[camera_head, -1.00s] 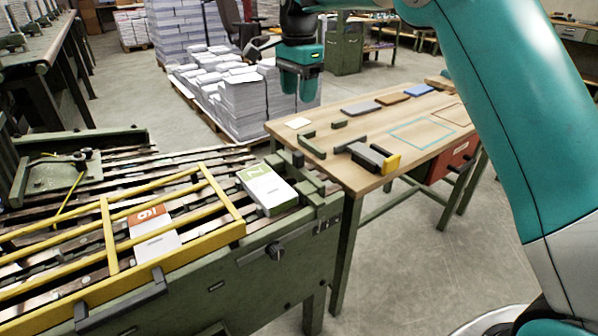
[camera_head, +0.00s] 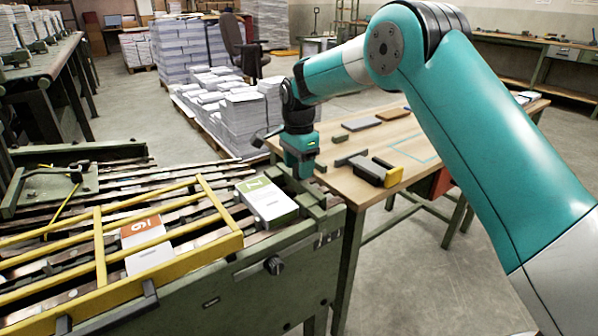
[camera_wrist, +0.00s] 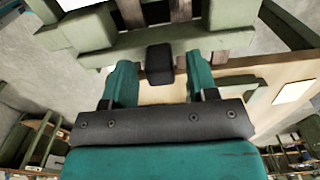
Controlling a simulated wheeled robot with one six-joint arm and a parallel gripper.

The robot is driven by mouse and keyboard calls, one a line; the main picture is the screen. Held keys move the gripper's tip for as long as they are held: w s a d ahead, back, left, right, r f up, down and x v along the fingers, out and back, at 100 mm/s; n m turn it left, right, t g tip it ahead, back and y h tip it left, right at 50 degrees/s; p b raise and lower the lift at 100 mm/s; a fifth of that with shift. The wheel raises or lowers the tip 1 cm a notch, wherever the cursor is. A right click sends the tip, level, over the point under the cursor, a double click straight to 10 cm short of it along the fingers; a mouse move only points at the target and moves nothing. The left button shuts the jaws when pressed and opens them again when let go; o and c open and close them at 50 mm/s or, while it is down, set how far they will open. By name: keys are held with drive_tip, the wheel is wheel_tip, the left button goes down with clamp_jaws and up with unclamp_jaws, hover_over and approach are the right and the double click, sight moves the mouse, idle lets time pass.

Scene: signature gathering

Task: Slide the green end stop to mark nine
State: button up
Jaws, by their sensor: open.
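The green end stop (camera_head: 312,206) is at the right end of the machine's slatted bed, just right of a white booklet with a green band (camera_head: 268,203). My gripper (camera_head: 301,174) points down over this end, with its jaws apart. In the wrist view, a black knob (camera_wrist: 160,62) on the green bar (camera_wrist: 110,56) lies between the two teal fingers, apart from both. I cannot tell whether the fingertips are level with the knob or above it. No mark nine can be read in these views.
A yellow frame (camera_head: 222,247) spans the bed, over a white booklet with an orange band (camera_head: 143,240). A black knob (camera_head: 274,265) sits on the machine's front.

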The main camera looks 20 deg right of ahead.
drive_tip(key=shift+f, duration=0.6)
clamp_jaws()
drive_tip(key=w+d+p, duration=0.2)
drive_tip(key=d+p, duration=0.1)
drive_tip(key=d, duration=0.3)
drive_tip(key=shift+p, duration=0.4)
drive_tip(key=shift+d+r, duration=0.1)
drive_tip(key=shift+d, duration=0.05)
unclamp_jaws()
drive_tip(key=shift+d, duration=0.15)
drive_tip(key=shift+a, duration=0.2)
